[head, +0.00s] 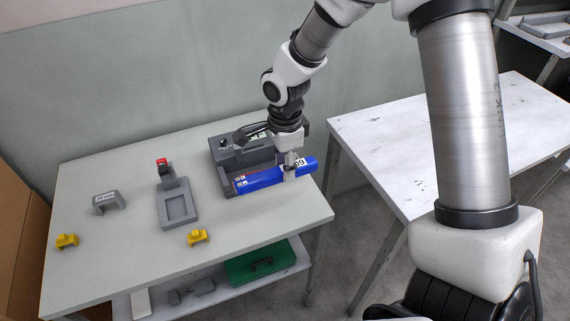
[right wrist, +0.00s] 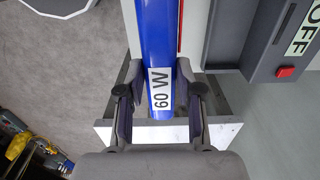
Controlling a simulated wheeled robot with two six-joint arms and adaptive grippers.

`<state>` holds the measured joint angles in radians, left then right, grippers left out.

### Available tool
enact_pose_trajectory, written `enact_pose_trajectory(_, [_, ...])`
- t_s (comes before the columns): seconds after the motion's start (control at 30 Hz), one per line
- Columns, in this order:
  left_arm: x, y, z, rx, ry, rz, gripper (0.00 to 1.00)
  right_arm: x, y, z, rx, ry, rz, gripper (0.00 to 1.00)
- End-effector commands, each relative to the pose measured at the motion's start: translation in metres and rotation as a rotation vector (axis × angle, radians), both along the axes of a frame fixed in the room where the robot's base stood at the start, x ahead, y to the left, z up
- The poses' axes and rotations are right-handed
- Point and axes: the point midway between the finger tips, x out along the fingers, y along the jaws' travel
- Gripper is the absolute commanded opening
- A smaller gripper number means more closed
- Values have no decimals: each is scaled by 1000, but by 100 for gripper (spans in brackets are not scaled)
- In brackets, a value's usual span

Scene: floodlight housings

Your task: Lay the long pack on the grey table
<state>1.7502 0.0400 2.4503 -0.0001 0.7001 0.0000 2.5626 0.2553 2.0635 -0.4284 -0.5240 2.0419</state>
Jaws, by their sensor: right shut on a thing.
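The long pack (head: 258,180) is a blue bar with a white label near its right end. My right gripper (head: 289,172) points down and is shut on it near that end. The right wrist view shows the blue pack (right wrist: 157,35) between both fingers, with a "60 W" label. The pack is at the front of a dark grey fixture (head: 226,150) on the grey table (head: 120,245), near the table's right edge. I cannot tell whether the pack touches the fixture or hangs just above it. My left gripper is not in view.
A grey stand with a red top (head: 172,200), a grey bracket (head: 108,202) and two yellow pieces (head: 67,241) (head: 197,237) stand on the grey table. Its front middle is mostly clear. A green tray (head: 245,270) sits on the lower shelf. A bare white table (head: 410,150) stands right.

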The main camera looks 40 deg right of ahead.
Motion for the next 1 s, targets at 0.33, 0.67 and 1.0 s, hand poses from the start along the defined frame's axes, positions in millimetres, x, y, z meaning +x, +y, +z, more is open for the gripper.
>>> enact_pose_trajectory(0.33, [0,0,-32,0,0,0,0,0,0,-38,-1,0,0,0])
enact_pose_trajectory(0.67, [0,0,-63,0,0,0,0,0,0,-77,0,0,0,0])
enact_pose_trajectory(1.0, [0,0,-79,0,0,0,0,1,0,-98,0,0,0,0])
